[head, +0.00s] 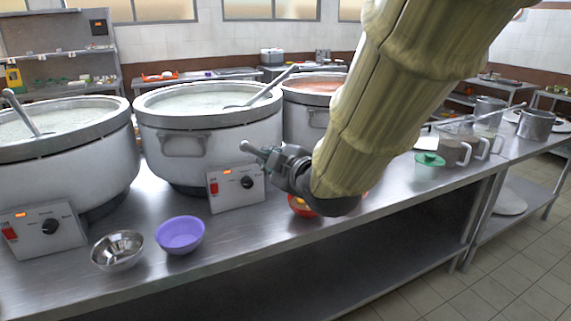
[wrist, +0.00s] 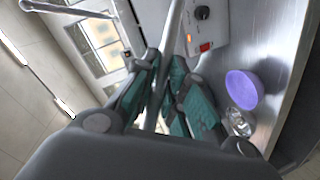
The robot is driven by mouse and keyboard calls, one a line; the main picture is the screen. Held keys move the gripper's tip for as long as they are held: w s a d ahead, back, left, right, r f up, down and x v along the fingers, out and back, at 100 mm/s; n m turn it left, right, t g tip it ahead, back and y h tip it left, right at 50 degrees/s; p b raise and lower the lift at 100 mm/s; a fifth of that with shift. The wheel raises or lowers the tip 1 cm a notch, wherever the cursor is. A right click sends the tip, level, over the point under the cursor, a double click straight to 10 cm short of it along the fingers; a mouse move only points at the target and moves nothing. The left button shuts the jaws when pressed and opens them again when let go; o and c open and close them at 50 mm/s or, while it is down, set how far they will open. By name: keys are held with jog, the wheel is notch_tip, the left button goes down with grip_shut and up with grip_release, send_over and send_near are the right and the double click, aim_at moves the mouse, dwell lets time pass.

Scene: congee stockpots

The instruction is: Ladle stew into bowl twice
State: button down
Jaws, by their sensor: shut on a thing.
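My gripper (head: 258,152) is shut on a metal rod (wrist: 171,45) that looks like a ladle handle. It is in front of the middle pot (head: 215,140), above the counter. The rod's far end is hidden. The wrist view shows the teal finger pads on either side of the rod. The middle pot holds pale stew and a ladle (head: 272,86) leaning on its rim. The left pot (head: 70,165) also holds pale stew and a ladle (head: 22,113). A third pot (head: 300,115) has reddish contents. A steel bowl (head: 118,250) and a purple bowl (head: 180,234) stand on the counter.
Control boxes (head: 43,230) and (head: 237,188) stand before the pots. A red-orange bowl (head: 301,207) is partly hidden by my arm. A green-lidded container (head: 429,165) and steel jugs (head: 457,150) stand at right.

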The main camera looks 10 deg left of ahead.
jog(key=shift+s+a+r, duration=0.15)
jog(key=shift+a, duration=0.1)
